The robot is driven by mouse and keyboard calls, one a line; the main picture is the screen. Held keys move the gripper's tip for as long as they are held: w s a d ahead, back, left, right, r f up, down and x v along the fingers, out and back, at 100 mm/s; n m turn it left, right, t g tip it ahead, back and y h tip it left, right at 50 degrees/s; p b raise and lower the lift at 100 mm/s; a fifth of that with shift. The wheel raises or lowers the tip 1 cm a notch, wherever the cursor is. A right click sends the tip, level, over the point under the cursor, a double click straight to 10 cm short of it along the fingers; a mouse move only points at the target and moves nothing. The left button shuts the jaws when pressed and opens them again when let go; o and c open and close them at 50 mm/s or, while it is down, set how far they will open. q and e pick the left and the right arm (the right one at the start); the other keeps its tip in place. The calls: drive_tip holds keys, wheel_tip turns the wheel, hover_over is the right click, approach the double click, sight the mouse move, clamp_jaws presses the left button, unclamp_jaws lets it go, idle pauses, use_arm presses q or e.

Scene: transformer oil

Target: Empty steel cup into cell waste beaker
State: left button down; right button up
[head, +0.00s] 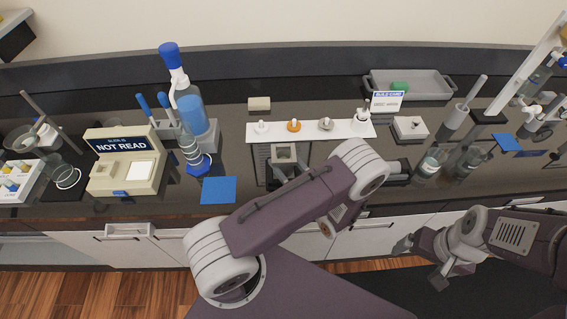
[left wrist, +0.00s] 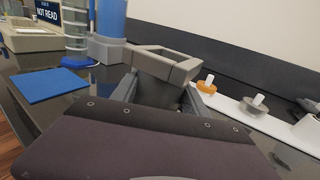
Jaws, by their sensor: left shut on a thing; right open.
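My left gripper (head: 284,172) is shut on a grey, square-rimmed, hollow piece (head: 285,153), which I take to be the steel cup. The left wrist view shows its open square rim (left wrist: 165,60) between the fingers (left wrist: 160,92). It is above the dark bench; its inside and contents cannot be made out. My right gripper (head: 440,270) is open and empty in front of the bench at the right. An empty-looking glass beaker (head: 66,175) stands at the far left; a glass vessel with pale liquid (head: 430,163) stands at the right. I cannot tell which is the cell waste beaker.
A white strip (head: 310,131) with several small knobbed parts lies behind the held piece. A blue mat (head: 218,190), a blue-topped bottle (head: 180,85) and a NOT READ instrument (head: 120,180) are to the left. A grey tray (head: 435,85) stands at the back right.

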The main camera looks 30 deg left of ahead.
sight(284, 152)
use_arm(q)
drive_tip(key=shift+r+p, duration=2.1)
drive_tip(key=shift+r, duration=0.55)
drive_tip(key=shift+f, duration=0.1)
drive_tip(key=c, duration=1.3)
unclamp_jaws()
clamp_jaws()
